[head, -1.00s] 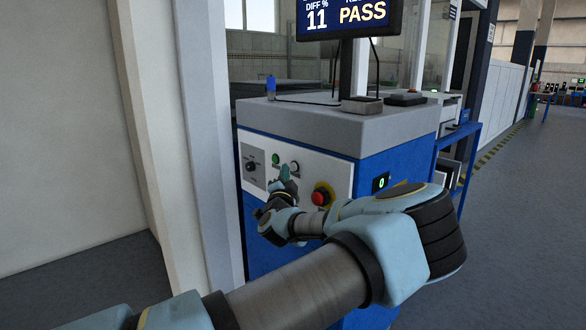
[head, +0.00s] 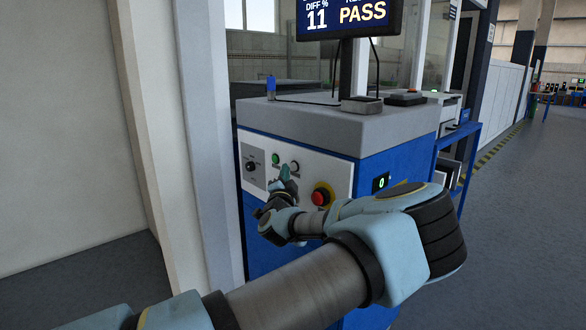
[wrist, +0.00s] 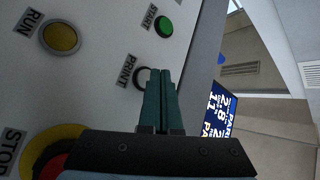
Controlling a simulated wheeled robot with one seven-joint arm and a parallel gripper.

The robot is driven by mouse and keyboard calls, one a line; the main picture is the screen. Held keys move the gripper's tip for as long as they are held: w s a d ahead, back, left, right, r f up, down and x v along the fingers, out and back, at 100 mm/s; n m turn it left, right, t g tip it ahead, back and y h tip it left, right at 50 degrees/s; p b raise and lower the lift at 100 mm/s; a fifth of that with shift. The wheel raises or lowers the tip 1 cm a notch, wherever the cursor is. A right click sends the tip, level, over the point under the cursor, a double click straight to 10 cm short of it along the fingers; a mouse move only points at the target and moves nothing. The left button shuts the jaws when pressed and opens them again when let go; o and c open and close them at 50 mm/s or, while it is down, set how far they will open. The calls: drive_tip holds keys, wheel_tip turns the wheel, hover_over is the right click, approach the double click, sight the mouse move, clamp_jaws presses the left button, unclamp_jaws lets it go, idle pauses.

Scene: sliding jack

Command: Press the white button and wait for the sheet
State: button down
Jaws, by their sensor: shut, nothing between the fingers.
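The white button (head: 294,167) is on the pale front panel of the blue cabinet, right of a green button. No sheet is identifiable.
Nearby on the panel are the green START button (wrist: 164,26), the yellowish RUN button (wrist: 61,38), the red STOP button (head: 319,198) and a black knob (head: 250,166). A screen (head: 348,16) above reads PASS. A white machine (head: 448,108) stands behind right. Floor at right is clear.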

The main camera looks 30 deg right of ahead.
drive_tip(key=shift+d, duration=0.15)
drive_tip(key=shift+w+d+b, duration=0.1)
drive_tip(key=shift+d+b, duration=0.15)
drive_tip(key=shift+b, duration=0.05)
drive_tip(key=shift+d+b, duration=0.3)
drive_tip(key=shift+d, duration=0.15)
idle(0.5)
drive_tip(key=shift+a, duration=0.85)
drive_tip(key=shift+s+a, duration=0.2)
drive_tip(key=shift+a, duration=0.6)
drive_tip(key=shift+s+a, duration=0.2)
drive_tip(key=shift+a, duration=0.65)
drive_tip(key=shift+s+a, duration=0.2)
drive_tip(key=shift+a, duration=0.6)
